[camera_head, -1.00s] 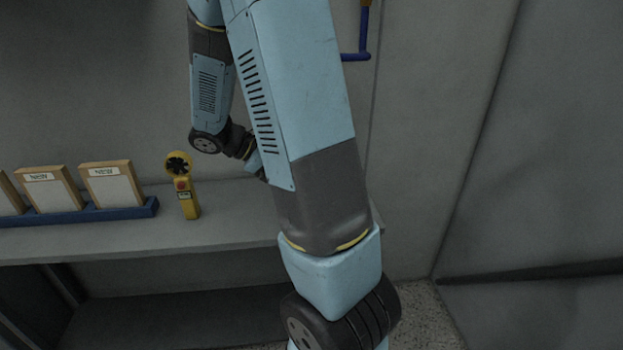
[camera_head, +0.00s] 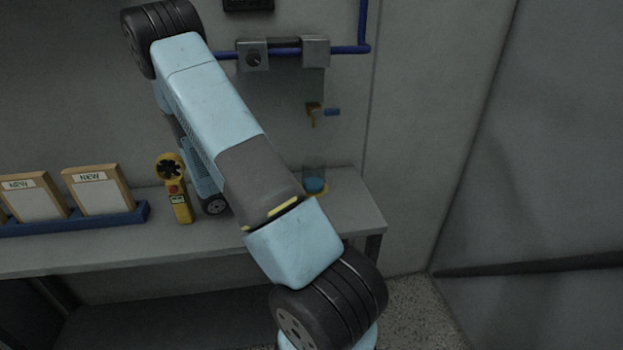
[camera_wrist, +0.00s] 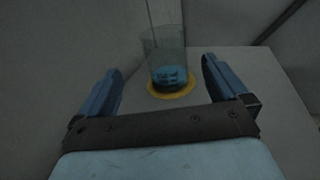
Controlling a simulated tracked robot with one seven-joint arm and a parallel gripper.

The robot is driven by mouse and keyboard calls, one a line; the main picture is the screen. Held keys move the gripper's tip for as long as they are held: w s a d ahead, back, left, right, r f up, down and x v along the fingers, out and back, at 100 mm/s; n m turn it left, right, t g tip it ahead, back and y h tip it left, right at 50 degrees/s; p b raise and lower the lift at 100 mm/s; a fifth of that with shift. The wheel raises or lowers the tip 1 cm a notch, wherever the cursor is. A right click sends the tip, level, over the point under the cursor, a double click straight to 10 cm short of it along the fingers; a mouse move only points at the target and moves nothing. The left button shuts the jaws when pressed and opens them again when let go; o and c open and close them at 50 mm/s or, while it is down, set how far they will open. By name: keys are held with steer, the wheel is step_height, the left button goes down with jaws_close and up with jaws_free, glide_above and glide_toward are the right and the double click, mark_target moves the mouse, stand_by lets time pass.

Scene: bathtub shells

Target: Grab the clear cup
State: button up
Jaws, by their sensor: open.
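The clear cup (camera_head: 314,180) stands upright near the right end of the grey shelf, with blue liquid in its lower part. It sits on a yellow round base (camera_wrist: 172,90). In the wrist view, the cup (camera_wrist: 165,58) is ahead of my gripper (camera_wrist: 160,78), roughly centred between the two blue fingers. The fingers are wide apart and empty, and do not appear to touch the cup. In the head view, my arm hides the gripper.
A yellow handheld meter (camera_head: 174,188) stands on the shelf (camera_head: 350,222) left of the cup. Framed cards (camera_head: 97,190) stand in a blue rack further left.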

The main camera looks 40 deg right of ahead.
mark_target(302, 169)
steer(key=x, duration=0.8)
steer(key=shift+s+x, duration=0.15)
steer(key=shift+x, duration=1.2)
steer(key=shift+s+x, duration=0.15)
steer(key=shift+x, duration=1.15)
steer(key=shift+r, duration=0.15)
steer(key=shift+c, duration=0.2)
steer(key=c, duration=1.1)
